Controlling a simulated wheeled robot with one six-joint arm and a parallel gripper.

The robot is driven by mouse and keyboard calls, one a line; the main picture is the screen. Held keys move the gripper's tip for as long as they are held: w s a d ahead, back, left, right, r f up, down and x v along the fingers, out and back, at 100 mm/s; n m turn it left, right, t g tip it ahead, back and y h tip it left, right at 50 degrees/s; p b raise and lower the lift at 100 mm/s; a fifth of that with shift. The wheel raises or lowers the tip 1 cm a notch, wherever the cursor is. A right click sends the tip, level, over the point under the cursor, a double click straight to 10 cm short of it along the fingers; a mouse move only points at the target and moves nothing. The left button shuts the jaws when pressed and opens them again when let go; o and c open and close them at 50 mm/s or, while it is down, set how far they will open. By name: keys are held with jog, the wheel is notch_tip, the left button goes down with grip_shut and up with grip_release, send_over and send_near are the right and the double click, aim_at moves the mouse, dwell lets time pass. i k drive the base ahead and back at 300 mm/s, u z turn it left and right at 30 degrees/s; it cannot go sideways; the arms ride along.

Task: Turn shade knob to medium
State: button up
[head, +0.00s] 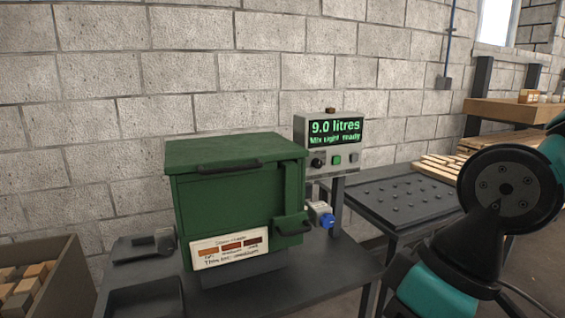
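A grey control panel (300,135) stands on a post behind the green machine, right of the picture's middle. A black round knob (318,162) sits at its lower left; I cannot make out where its pointer stands. A card (229,248) on the green machine (235,205) shows several brown swatches and what looks like "This lot: medium". My gripper is not in view; only links of my arm show at the right, apart from the panel.
A green button (337,160) and a grey button (353,157) sit right of the knob. A blue-and-white fitting (321,214) sticks out below the panel. A dark roller-studded table (395,192) stands to the right. A crate of blocks (70,285) stands at left.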

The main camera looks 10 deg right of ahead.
aim_at(317, 164)
jog(key=z, duration=0.15)
jog(key=i, duration=0.95)
jog(key=z, duration=0.45)
